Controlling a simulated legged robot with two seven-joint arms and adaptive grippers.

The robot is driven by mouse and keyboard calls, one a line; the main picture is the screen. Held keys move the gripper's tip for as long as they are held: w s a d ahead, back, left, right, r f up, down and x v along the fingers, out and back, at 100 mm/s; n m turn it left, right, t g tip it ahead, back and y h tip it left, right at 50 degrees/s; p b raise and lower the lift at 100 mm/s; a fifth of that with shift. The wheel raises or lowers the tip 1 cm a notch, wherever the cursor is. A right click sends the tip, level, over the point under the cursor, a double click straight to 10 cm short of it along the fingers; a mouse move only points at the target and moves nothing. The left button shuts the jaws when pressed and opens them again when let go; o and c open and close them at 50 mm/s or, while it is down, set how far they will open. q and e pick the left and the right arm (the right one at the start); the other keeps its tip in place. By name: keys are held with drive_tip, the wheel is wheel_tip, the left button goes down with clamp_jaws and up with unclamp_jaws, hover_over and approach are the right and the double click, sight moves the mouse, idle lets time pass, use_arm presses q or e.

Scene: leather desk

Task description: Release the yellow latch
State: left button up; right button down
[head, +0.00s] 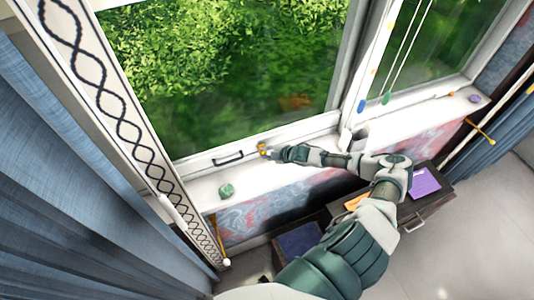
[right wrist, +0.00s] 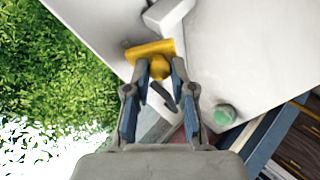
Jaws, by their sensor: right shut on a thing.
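The yellow latch (head: 262,148) sits on the bottom frame of the large window, just right of a dark pull handle (head: 228,159). In the right wrist view the latch (right wrist: 150,49) shows as a yellow bar with a rounded knob below it. My right gripper (head: 271,152) reaches the latch from the right in the head view. In the right wrist view its two fingers (right wrist: 160,70) stand on either side of the knob, shut on it. The fingertips partly cover the knob. My left gripper is not in view.
A green lump (head: 226,190) lies on the white sill (head: 252,179), left of my right gripper. A desk with a purple sheet (head: 425,183) stands below the sill at right. Blue curtains (head: 70,200) hang at left. Cords with coloured ends (head: 386,98) hang by the right pane.

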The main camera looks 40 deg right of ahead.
sight(260, 152)
drive_tip(key=shift+w+d+r+m+g, duration=0.15)
drive_tip(key=shift+w+r+g, duration=0.1)
drive_tip(key=shift+r+g, duration=0.3)
drive_tip(key=shift+w+d+r+m+g, duration=0.1)
drive_tip(key=shift+w+r+m+g, duration=0.1)
drive_tip(key=shift+r+g, duration=0.35)
idle(0.3)
drive_tip(key=shift+g, duration=0.5)
drive_tip(key=g, duration=0.1)
drive_tip(key=r+g+y, duration=0.1)
drive_tip(key=shift+w+m+g+b, duration=0.3)
drive_tip(key=shift+w+m+b, duration=0.05)
drive_tip(key=shift+w+b, duration=0.05)
drive_tip(key=shift+w+d+r+m+g+y+b, duration=0.1)
drive_tip(key=shift+w+r+m+g+y+b, duration=0.1)
drive_tip(key=shift+g, duration=0.35)
drive_tip(key=shift+w+r+m+g+y+b, duration=0.1)
drive_tip(key=shift+g+y, duration=0.1)
drive_tip(key=shift+g, duration=0.35)
drive_tip(key=shift+s, duration=0.1)
drive_tip(key=c, duration=1.1)
unclamp_jaws()
drive_tip(key=shift+f, duration=0.1)
drive_tip(key=shift+o, duration=0.6)
drive_tip(key=shift+w+d+f, duration=0.1)
drive_tip(key=shift+w, duration=0.1)
drive_tip(key=shift+s, duration=0.1)
